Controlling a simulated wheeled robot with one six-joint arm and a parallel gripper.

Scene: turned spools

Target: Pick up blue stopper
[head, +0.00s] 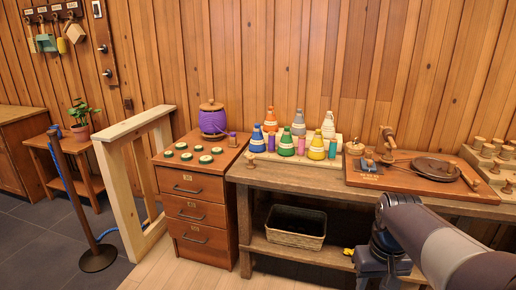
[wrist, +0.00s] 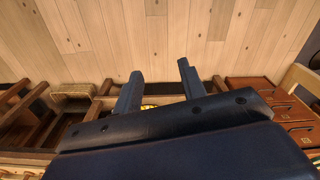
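Neither blue piece shows in the wrist view. In the head view my arm is at the lower right, with its fingers not clearly seen.
The wooden bench (head: 300,179) also bears a board with a dark round dish (head: 436,168). A drawer cabinet (head: 198,205) on the left carries a purple jar (head: 213,121) and green-topped discs. A basket (head: 296,227) sits on the lower shelf. A wooden frame stands farther left.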

